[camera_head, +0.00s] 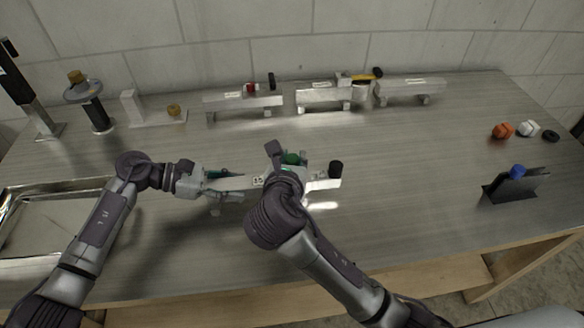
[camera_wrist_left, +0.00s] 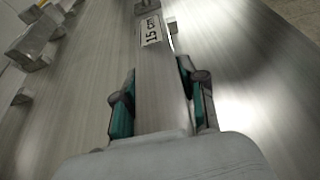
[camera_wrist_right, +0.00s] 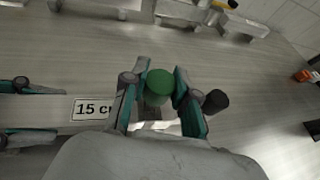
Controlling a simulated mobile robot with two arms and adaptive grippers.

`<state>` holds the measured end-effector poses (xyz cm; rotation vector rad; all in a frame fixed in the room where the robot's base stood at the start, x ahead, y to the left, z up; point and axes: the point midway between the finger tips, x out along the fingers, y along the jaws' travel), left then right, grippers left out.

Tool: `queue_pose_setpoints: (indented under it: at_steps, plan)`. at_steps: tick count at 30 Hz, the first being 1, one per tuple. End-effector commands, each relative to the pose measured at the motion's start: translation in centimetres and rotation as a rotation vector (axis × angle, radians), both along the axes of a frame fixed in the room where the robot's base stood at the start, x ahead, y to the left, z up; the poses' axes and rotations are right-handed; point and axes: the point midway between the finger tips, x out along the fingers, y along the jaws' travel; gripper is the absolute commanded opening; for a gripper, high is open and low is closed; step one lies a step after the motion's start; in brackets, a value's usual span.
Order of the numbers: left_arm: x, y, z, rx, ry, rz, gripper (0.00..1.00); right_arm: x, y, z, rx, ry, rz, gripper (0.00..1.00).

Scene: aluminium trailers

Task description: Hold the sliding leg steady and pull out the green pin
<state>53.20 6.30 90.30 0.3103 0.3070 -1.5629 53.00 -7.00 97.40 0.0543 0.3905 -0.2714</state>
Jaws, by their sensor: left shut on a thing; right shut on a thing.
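An aluminium bar (camera_head: 235,184) with a "15 cm" label lies level near the middle of the bench, and I cannot tell which part is the separate sliding leg. My left gripper (camera_head: 212,182) is shut across the bar's left end; its teal fingers (camera_wrist_left: 160,100) press on both sides in the left wrist view. The green pin (camera_wrist_right: 159,84) has a round head and stands at the bar, right of the label (camera_wrist_right: 92,109). My right gripper (camera_wrist_right: 155,90) is shut on the green pin. In the head view the right wrist partly hides the pin (camera_head: 291,158).
A black knob (camera_head: 336,168) sits at the bar's right end, close to my right fingers. Three similar trailers (camera_head: 330,97) stand along the back. A metal tray (camera_head: 40,235) is at the left, a dark holder (camera_head: 517,185) at the right.

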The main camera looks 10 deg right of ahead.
Motion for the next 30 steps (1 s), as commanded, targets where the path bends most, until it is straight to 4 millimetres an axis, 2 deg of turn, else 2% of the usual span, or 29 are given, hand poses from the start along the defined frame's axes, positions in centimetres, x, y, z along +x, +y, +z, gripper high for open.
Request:
queue_pose_setpoints:
  at_steps: [1,3,9,13,20,21,26,30]
  plan:
    - [0.0,0.0,0.1,-0.001,0.0,0.0,0.0,0.1,0.0,1.4,0.004,-0.007,0.0,0.0]
    - [0.0,0.0,0.0,-0.001,0.0,0.0,0.0,0.1,0.1,2.8,0.005,-0.007,0.0,0.0]
    - [0.0,0.0,0.0,-0.001,-0.001,0.001,0.0,0.1,0.0,5.8,0.002,-0.004,0.001,0.0]
    - [0.0,0.0,0.0,-0.001,-0.001,0.001,0.0,0.0,0.0,6.6,0.001,-0.001,0.001,0.0]
    - [0.0,0.0,0.0,-0.001,0.0,0.001,0.0,0.0,0.0,6.6,0.0,0.0,0.001,0.0]
    - [0.0,0.0,0.0,-0.001,0.0,0.001,0.45,0.0,0.0,6.6,0.0,0.0,0.001,0.0]
    - [0.0,0.0,0.0,-0.001,0.0,0.001,0.7,0.0,0.0,6.6,0.0,0.0,0.001,0.0]
    - [0.0,0.0,0.0,0.0,0.0,0.0,0.7,0.0,0.0,6.6,-0.001,0.0,0.0,0.0]
